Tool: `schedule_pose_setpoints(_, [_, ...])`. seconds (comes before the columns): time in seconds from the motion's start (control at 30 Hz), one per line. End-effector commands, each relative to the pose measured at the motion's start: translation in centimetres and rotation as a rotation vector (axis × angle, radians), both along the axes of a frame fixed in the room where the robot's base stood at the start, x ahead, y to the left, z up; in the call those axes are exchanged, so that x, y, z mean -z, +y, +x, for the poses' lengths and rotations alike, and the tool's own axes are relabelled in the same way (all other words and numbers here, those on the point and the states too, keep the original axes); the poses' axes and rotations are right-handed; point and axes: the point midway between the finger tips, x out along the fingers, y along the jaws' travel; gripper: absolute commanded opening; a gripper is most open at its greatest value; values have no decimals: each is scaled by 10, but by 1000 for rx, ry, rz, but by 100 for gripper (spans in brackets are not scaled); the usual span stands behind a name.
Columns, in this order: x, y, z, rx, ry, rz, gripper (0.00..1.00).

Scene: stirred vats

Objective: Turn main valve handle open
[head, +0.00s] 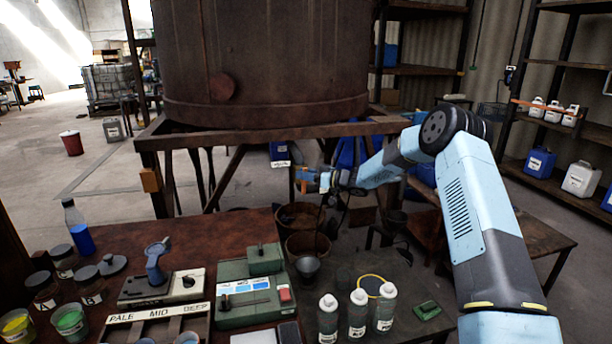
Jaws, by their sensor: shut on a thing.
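The big rust-brown vat (265,60) stands on a steel frame (280,133) at the back middle. My light-blue arm reaches in from the right, and my gripper (308,178) is under the vat frame. It is shut on a small orange part, which looks like the main valve handle (301,174). The handle is small and partly covered by the jaws, so its angle is hard to tell. The valve body behind it cannot be made out.
Rusty buckets (306,245) stand below my gripper. In front, a bench holds a green device (250,298), several white-capped bottles (357,312), a blue bottle (78,230) and paint jars (70,322). Shelves with jugs (580,180) stand at right.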

Motion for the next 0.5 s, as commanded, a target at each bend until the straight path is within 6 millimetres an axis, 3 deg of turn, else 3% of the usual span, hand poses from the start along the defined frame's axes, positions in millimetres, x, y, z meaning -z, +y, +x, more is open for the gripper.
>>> schedule_pose_setpoints(0.5, [-2,0,2,7,-26,-82,0])
